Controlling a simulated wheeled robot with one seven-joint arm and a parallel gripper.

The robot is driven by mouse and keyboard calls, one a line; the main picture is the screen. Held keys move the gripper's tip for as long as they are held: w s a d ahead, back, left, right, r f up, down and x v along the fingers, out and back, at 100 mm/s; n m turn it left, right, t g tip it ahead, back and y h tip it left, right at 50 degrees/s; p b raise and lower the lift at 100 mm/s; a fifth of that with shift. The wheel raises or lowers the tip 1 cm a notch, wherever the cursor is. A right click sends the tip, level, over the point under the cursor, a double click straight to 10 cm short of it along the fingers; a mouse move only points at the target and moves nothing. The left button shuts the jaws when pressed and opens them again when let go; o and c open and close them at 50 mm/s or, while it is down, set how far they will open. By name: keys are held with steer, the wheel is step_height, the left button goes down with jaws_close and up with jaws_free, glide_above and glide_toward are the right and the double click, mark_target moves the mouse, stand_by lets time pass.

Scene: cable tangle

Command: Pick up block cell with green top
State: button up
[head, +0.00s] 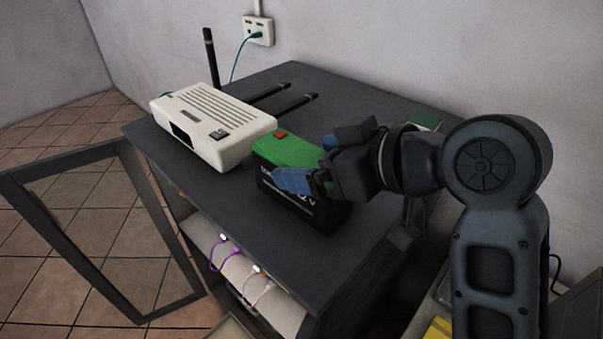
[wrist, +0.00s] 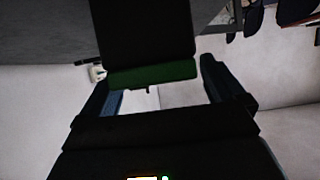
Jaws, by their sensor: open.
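The block cell with a green top (head: 300,146) stands on the dark cabinet top, right of the white router. It has a black body with white lettering and a red patch on the green top. My gripper (head: 318,160) is open at the block's right side, its near blue finger overlapping the block's front face in the head view. In the wrist view the block's black body and green strip (wrist: 152,75) lie between my two spread fingers (wrist: 163,90). A gap shows on each side there; contact cannot be told.
The white router (head: 213,122) with dark antennas stands close left of the block. Another green-topped thing (head: 427,120) is partly hidden behind my arm. A framed door (head: 105,235) hangs open at left. Purple and white cables (head: 225,252) lie on a shelf below. A wall outlet (head: 258,30) holds a green cable.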

steer(key=shift+x, duration=0.9)
steer(key=shift+d, duration=0.1)
jaws_close()
steer(key=shift+r, duration=0.15)
